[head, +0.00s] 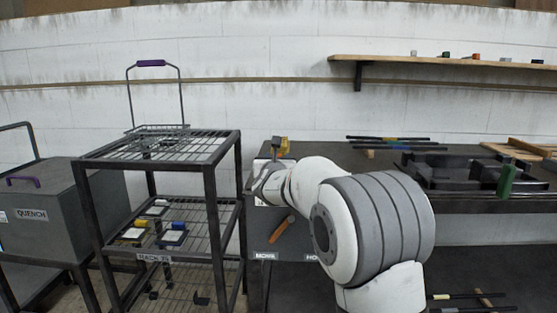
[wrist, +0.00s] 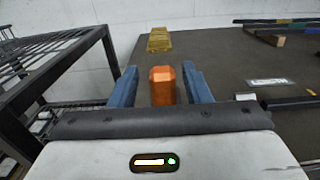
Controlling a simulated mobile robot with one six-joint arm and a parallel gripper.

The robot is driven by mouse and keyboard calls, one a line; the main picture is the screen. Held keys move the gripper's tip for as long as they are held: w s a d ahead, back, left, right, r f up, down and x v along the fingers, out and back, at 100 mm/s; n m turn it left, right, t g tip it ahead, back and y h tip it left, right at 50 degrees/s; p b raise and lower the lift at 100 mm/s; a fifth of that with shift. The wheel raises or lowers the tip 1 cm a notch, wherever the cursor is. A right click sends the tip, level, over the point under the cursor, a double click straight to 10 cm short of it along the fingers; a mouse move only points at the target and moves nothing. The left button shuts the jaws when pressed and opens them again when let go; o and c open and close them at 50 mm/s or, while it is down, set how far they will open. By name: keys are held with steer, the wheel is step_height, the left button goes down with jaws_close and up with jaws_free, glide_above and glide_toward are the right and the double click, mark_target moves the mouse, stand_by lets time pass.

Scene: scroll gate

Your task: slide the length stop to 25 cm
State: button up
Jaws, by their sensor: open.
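I cannot make out a length stop or a centimetre scale for certain in either view. My gripper (wrist: 159,70) is open, with its two blue fingers apart. An orange block-like piece (wrist: 163,86) shows between them in the wrist view, with visible gaps to both fingers; whether it touches is not clear. A yellow block (wrist: 159,40) stands beyond it on the dark bench top, and also shows in the head view (head: 281,145). In the head view my wrist hides most of the gripper. An orange handle (head: 281,229) slants across the bench front.
A black wire rack (head: 238,190) stands left of my arm, its edge close to the gripper. Dark bars (head: 388,139) lie on the bench at the back. A black fixture (head: 450,172) and a green piece (head: 506,178) are at right. A grey QUENCH tank (head: 60,195) is far left.

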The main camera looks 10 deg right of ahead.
steer(key=s+a, duration=0.1)
steer(key=s, duration=0.6)
steer(key=shift+s, duration=0.3)
steer(key=shift+a, duration=0.1)
